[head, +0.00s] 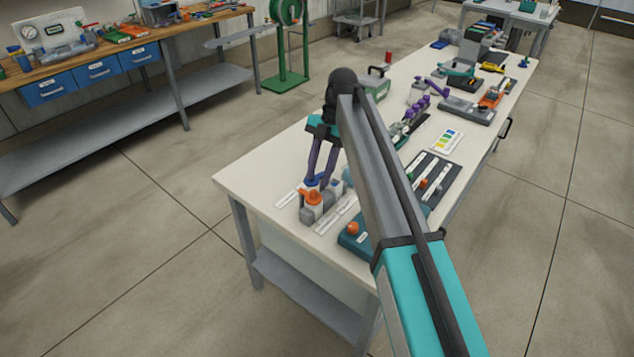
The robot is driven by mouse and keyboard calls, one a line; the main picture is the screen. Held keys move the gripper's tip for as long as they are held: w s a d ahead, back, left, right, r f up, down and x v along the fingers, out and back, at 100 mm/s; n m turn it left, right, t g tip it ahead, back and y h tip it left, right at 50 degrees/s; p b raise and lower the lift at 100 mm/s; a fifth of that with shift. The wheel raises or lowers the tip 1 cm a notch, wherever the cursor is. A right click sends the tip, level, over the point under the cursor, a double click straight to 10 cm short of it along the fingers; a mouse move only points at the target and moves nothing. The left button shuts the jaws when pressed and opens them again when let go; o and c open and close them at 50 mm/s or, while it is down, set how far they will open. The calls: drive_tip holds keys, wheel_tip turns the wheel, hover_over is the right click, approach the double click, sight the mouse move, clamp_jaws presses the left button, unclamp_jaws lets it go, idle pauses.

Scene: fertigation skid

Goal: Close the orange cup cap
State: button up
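An orange cup-shaped part (313,198) with a small orange piece at its side sits on a grey base (316,214) near the table's left end. A blue piece (315,180) shows just above the orange part; I cannot tell whether it is a cap joined to it. My gripper (317,184) points down over this unit, its two purple fingers apart with tips beside the blue piece. It is too small to tell whether the fingers touch it. The cap's position is partly hidden by the fingers.
A teal box (355,244) with an orange knob (353,228) stands to the right, partly behind my arm. White labels lie around the unit. A dark panel (436,186), a colour card (447,141) and purple-handled valves (418,107) lie farther along the white table (260,163).

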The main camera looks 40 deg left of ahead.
drive_tip(key=p+v, duration=0.7)
drive_tip(key=v, duration=0.2)
drive_tip(key=shift+r, duration=0.35)
idle(0.5)
drive_tip(key=shift+r, duration=0.1)
